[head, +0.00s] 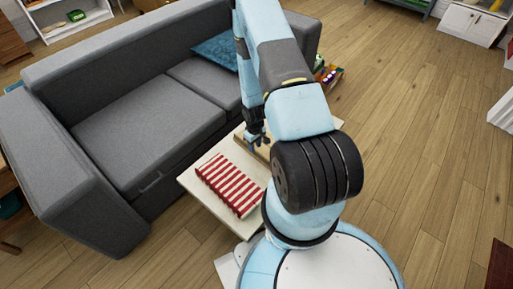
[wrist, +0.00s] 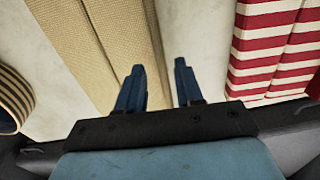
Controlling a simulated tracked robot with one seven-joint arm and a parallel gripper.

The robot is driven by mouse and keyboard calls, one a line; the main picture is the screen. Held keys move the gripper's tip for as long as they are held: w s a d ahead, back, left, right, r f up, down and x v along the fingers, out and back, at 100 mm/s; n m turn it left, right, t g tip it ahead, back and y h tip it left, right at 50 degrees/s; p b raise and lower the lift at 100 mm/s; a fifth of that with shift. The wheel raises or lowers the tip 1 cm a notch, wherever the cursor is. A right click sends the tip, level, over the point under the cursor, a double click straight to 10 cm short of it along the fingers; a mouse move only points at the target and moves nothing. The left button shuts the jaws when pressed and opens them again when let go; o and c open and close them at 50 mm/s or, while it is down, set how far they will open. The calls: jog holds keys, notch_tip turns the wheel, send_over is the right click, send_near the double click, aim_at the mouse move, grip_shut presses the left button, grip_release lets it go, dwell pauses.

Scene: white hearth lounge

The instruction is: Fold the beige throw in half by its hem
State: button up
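The beige throw (wrist: 95,40) lies on a pale table in the wrist view. A lengthwise line runs along it, and its right edge passes between my fingers in the picture. In the head view only a small strip of the throw (head: 239,146) shows beside my arm. My gripper (wrist: 158,72) is open, its two blue fingers apart, the left one over the throw and the right one over bare tabletop. It also shows in the head view (head: 257,139). I see nothing held, and cannot tell the fingers' height above the cloth. My arm hides much of the throw.
A red-and-white striped cloth (head: 231,183) lies on the near part of the table (head: 196,184); in the wrist view it is right of my gripper. A dark-striped round object (wrist: 14,98) is at the left there. A grey sofa (head: 150,120) stands close on the left. Floor at right is clear.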

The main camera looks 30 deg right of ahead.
aim_at(260, 150)
jog(key=shift+f, duration=1.2)
grip_shut()
dwell(0.6)
